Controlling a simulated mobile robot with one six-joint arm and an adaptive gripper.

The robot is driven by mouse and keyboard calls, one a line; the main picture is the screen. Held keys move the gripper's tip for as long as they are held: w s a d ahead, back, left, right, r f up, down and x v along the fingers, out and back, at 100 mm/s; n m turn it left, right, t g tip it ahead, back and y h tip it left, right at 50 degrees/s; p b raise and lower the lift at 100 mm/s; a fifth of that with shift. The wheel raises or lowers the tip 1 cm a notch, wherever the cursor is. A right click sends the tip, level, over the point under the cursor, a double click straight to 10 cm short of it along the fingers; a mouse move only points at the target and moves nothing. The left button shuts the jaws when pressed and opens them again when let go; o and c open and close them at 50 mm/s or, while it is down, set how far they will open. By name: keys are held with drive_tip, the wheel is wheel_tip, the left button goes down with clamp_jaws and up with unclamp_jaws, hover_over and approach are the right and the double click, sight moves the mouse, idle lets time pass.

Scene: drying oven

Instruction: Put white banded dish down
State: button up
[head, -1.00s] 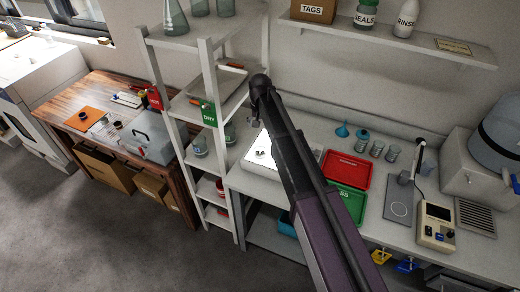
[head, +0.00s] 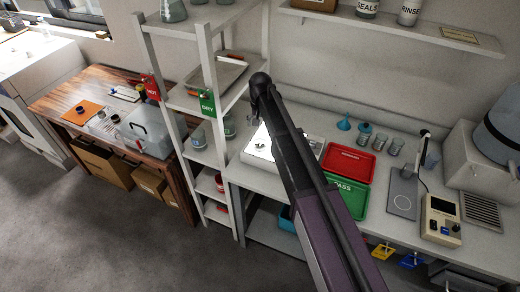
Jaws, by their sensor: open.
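I cannot pick out the white banded dish for certain. A small dark-looking item (head: 261,146) sits on the bright white top of a box-shaped device (head: 284,150) on the bench, just left of my arm. It is too small to tell whether it is a dish or has a band. My arm reaches up across the middle of the view, its end bend above the bench beside the shelf rack.
A white rack (head: 205,75) with a green DRY tag (head: 207,102) and a red HOT tag (head: 150,87) stands left of the bench. A red tray (head: 348,161) and green tray (head: 345,195) lie right of my arm. Several beakers (head: 380,143) stand behind them.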

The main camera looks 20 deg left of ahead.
sight(260, 142)
drive_tip(key=shift+f+b, duration=2.2)
drive_tip(key=shift+f, duration=0.35)
drive_tip(key=shift+f, duration=0.1)
drive_tip(key=shift+s+f+b, duration=0.15)
drive_tip(key=shift+f+b, duration=2.35)
drive_tip(key=shift+b, duration=0.1)
drive_tip(key=c, duration=1)
drive_tip(key=shift+r, duration=0.25)
wheel_tip(260, 142, up, 4)
drive_tip(key=p, duration=0.4)
drive_tip(key=shift+f, duration=0.15)
drive_tip(key=s+d, duration=0.2)
drive_tip(key=s, duration=0.2)
drive_tip(key=s+d, duration=0.3)
drive_tip(key=s, duration=0.2)
drive_tip(key=s+d+r+p, duration=0.1)
drive_tip(key=s+d, duration=0.2)
drive_tip(key=s, duration=0.1)
drive_tip(key=shift+s+d, duration=0.2)
drive_tip(key=shift+s, duration=0.15)
